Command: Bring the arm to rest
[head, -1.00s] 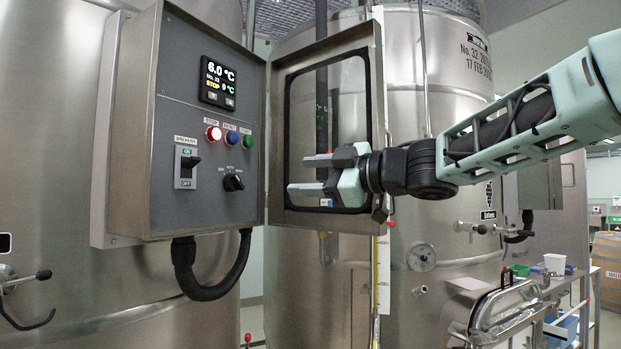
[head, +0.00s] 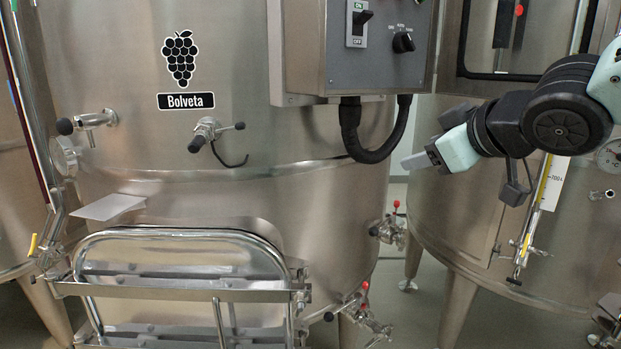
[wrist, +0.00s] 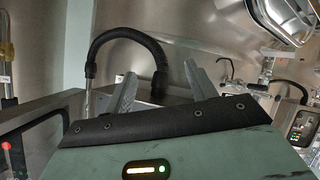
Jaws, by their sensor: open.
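My gripper (head: 430,140) is open and empty at the right in the head view, pointing left. It appears just below and right of the control box (head: 305,62), beside the black hose (head: 366,155). In the wrist view, its two fingers (wrist: 160,88) stand apart with nothing between them, and the black hose (wrist: 128,34) arches beyond them. My arm comes in from the right edge of the head view.
The box's door (head: 500,80) stands open above my gripper. A steel vat (head: 110,55) fills the left, with valves and a hatch (head: 180,260). Another vat (head: 470,210) stands behind my arm. Floor (head: 410,300) shows between them.

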